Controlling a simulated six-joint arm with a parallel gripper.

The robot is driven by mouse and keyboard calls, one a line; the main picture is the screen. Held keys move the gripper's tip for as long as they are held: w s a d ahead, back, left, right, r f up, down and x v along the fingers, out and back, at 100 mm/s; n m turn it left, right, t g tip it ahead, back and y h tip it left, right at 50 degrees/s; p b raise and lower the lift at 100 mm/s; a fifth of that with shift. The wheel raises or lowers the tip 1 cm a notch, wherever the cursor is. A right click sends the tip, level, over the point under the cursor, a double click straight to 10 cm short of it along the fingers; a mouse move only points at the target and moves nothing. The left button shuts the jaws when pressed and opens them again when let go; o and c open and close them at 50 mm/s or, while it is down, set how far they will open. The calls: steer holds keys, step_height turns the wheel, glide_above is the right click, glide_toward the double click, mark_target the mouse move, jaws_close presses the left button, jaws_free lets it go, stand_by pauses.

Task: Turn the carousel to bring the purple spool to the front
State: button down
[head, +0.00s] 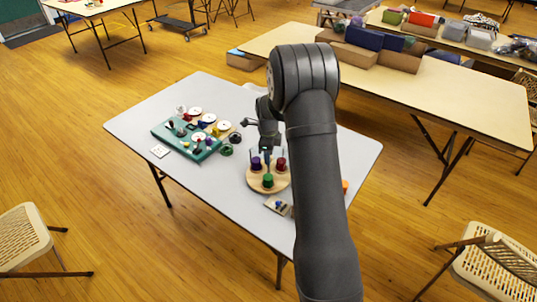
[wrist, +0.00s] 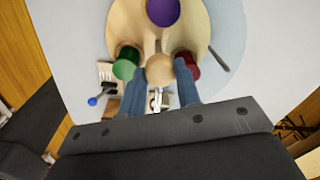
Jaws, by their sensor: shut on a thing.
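The carousel is a round wooden disc (head: 254,185) on the grey table, seen from above in the wrist view (wrist: 118,20). On it stand the purple spool (head: 256,164) at the back left, a red spool (head: 281,165) at the back right and a green spool (head: 267,181) nearest the head camera. In the wrist view the purple spool (wrist: 163,10) is at the top edge, partly cut off, green (wrist: 127,62) is left and red (wrist: 186,65) right. My gripper (wrist: 160,72) is shut on the round wooden knob (wrist: 160,69) at the middle, between its blue fingers.
A teal tray (head: 178,146) with several spools and small things lies to the left, with dark green round pieces (head: 227,150) beside it. A small card (head: 277,205) with a blue piece lies close in front of the carousel. The table's front-left area is clear.

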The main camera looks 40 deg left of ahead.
steer(key=shift+n, duration=4.3)
steer(key=shift+w+n, duration=0.1)
steer(key=shift+n, duration=2.1)
steer(key=shift+r+n+g, duration=0.1)
steer(key=shift+n+g, duration=0.2)
steer(key=shift+n, duration=1.8)
steer(key=c, duration=1.1)
jaws_free()
steer(key=shift+o, duration=0.2)
